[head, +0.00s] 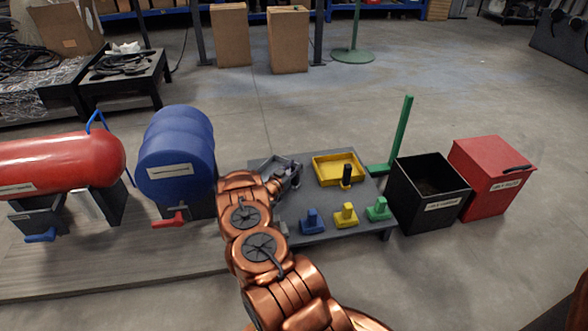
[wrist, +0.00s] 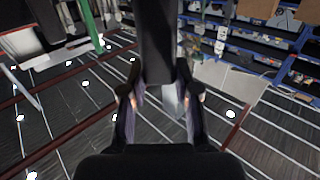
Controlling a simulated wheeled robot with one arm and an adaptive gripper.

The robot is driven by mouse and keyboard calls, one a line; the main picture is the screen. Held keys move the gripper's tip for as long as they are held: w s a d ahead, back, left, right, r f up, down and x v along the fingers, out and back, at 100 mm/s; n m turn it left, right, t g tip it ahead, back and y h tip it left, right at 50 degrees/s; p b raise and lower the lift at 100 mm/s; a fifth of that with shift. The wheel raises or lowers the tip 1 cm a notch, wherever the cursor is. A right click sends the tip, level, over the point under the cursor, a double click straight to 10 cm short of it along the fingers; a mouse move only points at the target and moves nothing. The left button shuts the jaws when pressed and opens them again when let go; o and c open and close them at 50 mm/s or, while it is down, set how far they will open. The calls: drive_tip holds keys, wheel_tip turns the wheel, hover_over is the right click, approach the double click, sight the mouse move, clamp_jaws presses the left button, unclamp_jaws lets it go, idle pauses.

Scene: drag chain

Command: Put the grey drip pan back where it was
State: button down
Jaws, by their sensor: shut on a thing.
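The grey drip pan (head: 268,163) is at the back left corner of the low dark grey table (head: 315,238) in the head view. I cannot tell whether it rests on the table or hangs just above it. My gripper (head: 291,178) is at the pan's right side, partly hiding it. In the wrist view, my gripper (wrist: 158,82) is shut on a dark upright piece (wrist: 157,40), which looks like the pan's handle. The pan's tray is not clear in the wrist view.
A yellow pan (head: 325,170) with a black handle stands to the right. Blue (head: 312,222), yellow (head: 345,215) and green (head: 378,209) handled blocks line the front. Blue (head: 175,150) and red (head: 60,163) drums lie left. Black (head: 428,190) and red (head: 492,175) bins stand right.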

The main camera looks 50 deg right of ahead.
drive_tip(key=shift+f, duration=0.1)
drive_tip(key=c, duration=0.9)
unclamp_jaws()
drive_tip(key=shift+o, duration=0.2)
drive_tip(key=shift+a+r, duration=0.1)
drive_tip(key=shift+r, duration=0.15)
drive_tip(key=s+a+p, duration=0.1)
drive_tip(key=a+p, duration=0.3)
drive_tip(key=a, duration=0.7)
drive_tip(key=shift+s+a, duration=0.3)
drive_tip(key=shift+a, duration=0.1)
